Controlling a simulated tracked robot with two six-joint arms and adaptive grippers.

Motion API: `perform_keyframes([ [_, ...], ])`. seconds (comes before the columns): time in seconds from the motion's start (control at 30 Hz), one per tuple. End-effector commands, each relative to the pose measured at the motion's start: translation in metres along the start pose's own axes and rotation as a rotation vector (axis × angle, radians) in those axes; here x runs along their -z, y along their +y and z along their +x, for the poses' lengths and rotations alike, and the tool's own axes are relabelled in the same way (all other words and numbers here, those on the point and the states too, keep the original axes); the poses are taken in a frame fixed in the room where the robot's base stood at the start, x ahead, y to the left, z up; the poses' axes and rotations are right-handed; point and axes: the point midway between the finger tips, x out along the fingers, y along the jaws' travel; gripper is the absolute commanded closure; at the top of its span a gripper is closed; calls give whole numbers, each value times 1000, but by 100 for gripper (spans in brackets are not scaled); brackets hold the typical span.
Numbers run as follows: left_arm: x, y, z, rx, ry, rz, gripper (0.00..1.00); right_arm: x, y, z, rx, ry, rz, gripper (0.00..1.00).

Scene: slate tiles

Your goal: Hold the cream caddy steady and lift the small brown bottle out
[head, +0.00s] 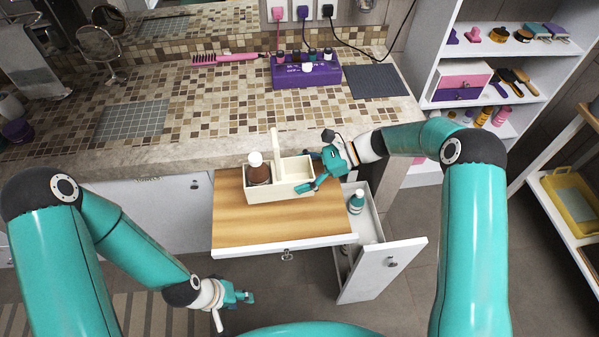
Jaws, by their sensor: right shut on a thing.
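The cream caddy (291,180) stands on a wooden pull-out board (240,228), with an upright handle between its compartments. The small brown bottle (259,175) stands upright in the caddy's left compartment, its white cap and upper body showing above the rim; its lower part is hidden. My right gripper (309,172) is at the caddy's right end, shut on it. My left gripper (243,297) is low in front of the board, apart from the caddy and the bottle. Its fingers are too small and side-on to tell whether they are open.
An open drawer (382,268) with a teal bottle (356,201) is right of the board. Behind is the tiled counter (200,98) with a purple box (306,75) of small bottles, a pink comb (226,58) and a dark mat (378,82). A white shelf (455,115) stands right.

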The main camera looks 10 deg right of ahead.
Motion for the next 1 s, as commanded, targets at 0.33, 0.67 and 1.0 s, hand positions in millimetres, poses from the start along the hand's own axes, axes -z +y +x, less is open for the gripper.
perform_keyframes([
  [0.33, 0, 0, 0, 0, 0, 0, 60, 9, 0, 3, 1, -2, 0, 58],
  [0.67, 0, 0, 0, 0, 0, 0, 60, 18, 0, 7, 1, -2, 1, 58],
  [1.0, 0, 0, 0, 0, 0, 0, 60, 27, 0, 11, 0, -2, 0, 58],
])
